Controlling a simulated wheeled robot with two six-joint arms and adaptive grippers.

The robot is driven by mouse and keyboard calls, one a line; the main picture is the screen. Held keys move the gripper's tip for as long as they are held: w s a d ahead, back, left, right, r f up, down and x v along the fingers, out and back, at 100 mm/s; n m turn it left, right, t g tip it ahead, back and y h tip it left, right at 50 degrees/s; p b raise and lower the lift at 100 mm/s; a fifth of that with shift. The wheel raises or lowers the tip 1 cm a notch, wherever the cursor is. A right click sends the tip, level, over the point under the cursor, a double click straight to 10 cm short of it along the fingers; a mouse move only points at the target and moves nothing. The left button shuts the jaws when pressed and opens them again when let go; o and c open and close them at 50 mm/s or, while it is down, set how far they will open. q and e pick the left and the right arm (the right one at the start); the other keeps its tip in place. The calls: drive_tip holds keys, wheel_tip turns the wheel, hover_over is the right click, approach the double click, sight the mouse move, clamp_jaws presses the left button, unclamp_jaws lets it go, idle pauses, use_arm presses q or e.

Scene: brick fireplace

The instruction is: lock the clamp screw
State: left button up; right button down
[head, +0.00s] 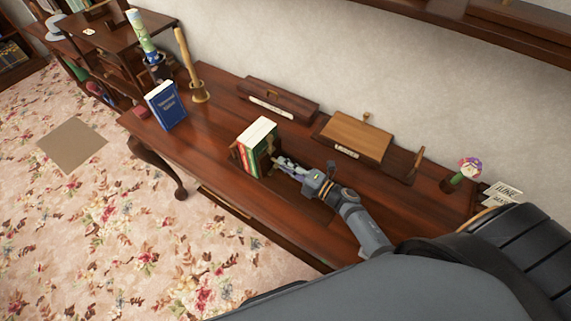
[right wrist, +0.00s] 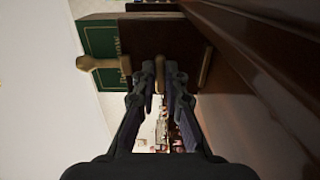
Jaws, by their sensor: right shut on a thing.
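A dark wooden book clamp (head: 265,163) stands on the desk with several upright books (head: 258,132) in it, red and green among them. My right gripper (head: 278,162) reaches the clamp's right end from the right. In the right wrist view its fingers (right wrist: 160,78) are closed together on a small brass-coloured piece, which looks like the clamp screw (right wrist: 160,70), in front of the dark end board (right wrist: 150,38). The fingers hide most of it. A brass lever with a round knob (right wrist: 90,63) sticks out to the left there, beside a green book (right wrist: 98,38). My left gripper is not in view.
A blue book (head: 166,105) stands at the desk's left, near a brass holder with a wooden handle (head: 198,92). Wooden boxes (head: 278,100) (head: 355,138) lie along the wall side. A flower ornament (head: 466,170) is at the right. The desk's front left is clear.

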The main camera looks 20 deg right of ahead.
drive_tip(key=c, duration=1.4)
unclamp_jaws()
drive_tip(key=v, duration=1.2)
